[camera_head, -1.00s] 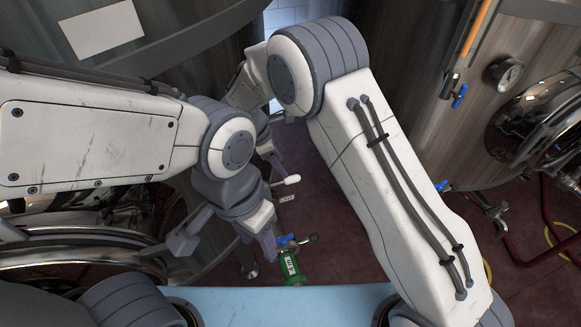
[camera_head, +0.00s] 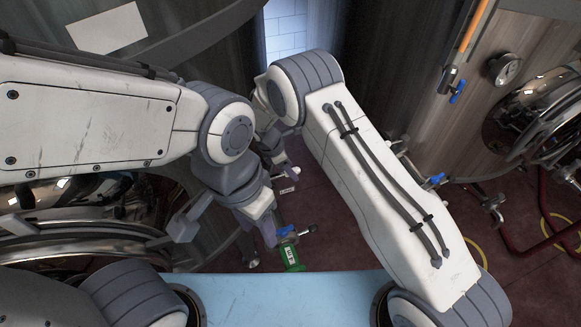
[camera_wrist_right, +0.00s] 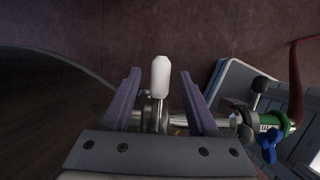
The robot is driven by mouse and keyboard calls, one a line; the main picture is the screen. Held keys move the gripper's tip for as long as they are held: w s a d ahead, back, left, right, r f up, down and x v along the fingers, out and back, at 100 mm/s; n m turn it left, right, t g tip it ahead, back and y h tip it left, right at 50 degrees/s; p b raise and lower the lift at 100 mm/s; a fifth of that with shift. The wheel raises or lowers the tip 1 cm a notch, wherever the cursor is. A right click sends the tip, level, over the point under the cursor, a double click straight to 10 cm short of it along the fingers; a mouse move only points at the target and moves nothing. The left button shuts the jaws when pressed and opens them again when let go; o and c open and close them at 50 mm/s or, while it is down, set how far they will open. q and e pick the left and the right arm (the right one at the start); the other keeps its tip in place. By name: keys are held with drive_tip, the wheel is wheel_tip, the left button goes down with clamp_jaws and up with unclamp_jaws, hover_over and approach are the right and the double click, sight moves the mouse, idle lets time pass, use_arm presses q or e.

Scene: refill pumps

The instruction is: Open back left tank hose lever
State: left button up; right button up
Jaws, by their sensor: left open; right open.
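A lever with a white grip (camera_wrist_right: 160,78) stands on a metal valve and pipe in the right wrist view. My right gripper (camera_wrist_right: 160,100) is open, with one finger on each side of this lever; contact cannot be told. In the head view, my right gripper (camera_head: 279,160) is partly hidden behind my left arm, beside the back left tank (camera_head: 215,75). My left gripper (camera_head: 267,228) is open, pointing down beside a green hose fitting (camera_head: 291,257) with a blue handle (camera_head: 286,231). The left fingers are partly hidden.
The green fitting (camera_wrist_right: 272,122) and a black-knobbed lever (camera_wrist_right: 262,84) are right of the fingers in the right wrist view. A right tank (camera_head: 430,85) has a gauge (camera_head: 505,69) and blue-handled valve (camera_head: 457,92). Red hoses (camera_head: 540,215) lie on the dark red floor.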

clamp_jaws()
drive_tip(key=shift+a, duration=0.1)
idle(1.2)
